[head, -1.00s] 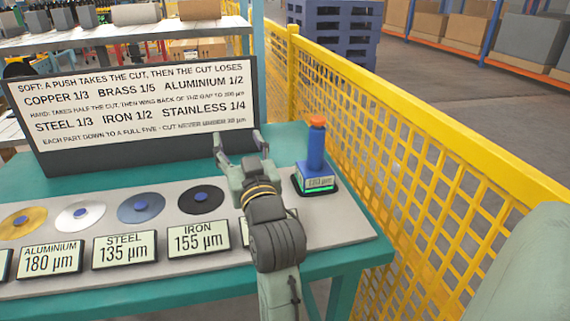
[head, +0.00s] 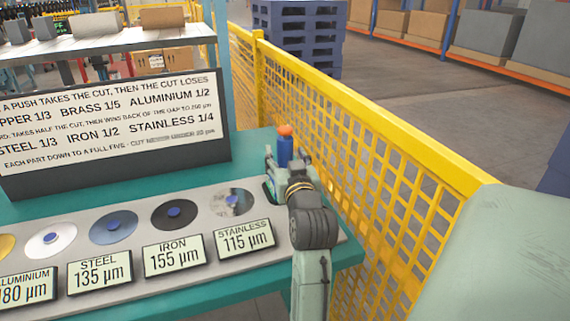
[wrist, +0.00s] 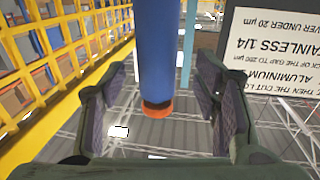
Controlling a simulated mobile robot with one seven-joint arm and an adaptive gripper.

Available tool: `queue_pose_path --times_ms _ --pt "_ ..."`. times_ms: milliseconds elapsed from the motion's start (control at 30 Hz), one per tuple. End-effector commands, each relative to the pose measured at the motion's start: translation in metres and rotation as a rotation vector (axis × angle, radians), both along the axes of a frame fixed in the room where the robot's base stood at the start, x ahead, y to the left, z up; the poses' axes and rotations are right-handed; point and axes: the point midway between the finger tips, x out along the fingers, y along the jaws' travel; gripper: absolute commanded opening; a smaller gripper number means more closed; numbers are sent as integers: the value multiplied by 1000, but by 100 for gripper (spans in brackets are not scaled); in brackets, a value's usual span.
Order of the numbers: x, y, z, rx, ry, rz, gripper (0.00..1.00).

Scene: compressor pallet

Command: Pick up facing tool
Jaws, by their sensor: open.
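The facing tool (head: 285,150) is a blue upright cylinder with an orange top, standing at the right end of the bench. Its base is mostly hidden behind my gripper in the head view. In the wrist view the blue shaft (wrist: 158,50) with its orange end (wrist: 157,108) lies between the two fingers, with gaps on both sides. My gripper (head: 287,160) is open around the tool; it also shows in the wrist view (wrist: 160,100).
A row of discs with labels, such as the stainless disc (head: 232,202), lies on a grey strip left of my arm. A dark-framed sign (head: 110,130) stands behind them. A yellow mesh fence (head: 370,150) runs close along the right.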

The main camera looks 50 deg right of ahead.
Motion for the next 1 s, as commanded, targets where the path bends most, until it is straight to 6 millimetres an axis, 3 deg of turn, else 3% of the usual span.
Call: queue_pose_path --times_ms 200,500,1000 --pt "22 -21 3 1 1 0 56" --pt "25 -23 2 -1 -1 0 55" --pt "25 -23 2 0 0 0 22"
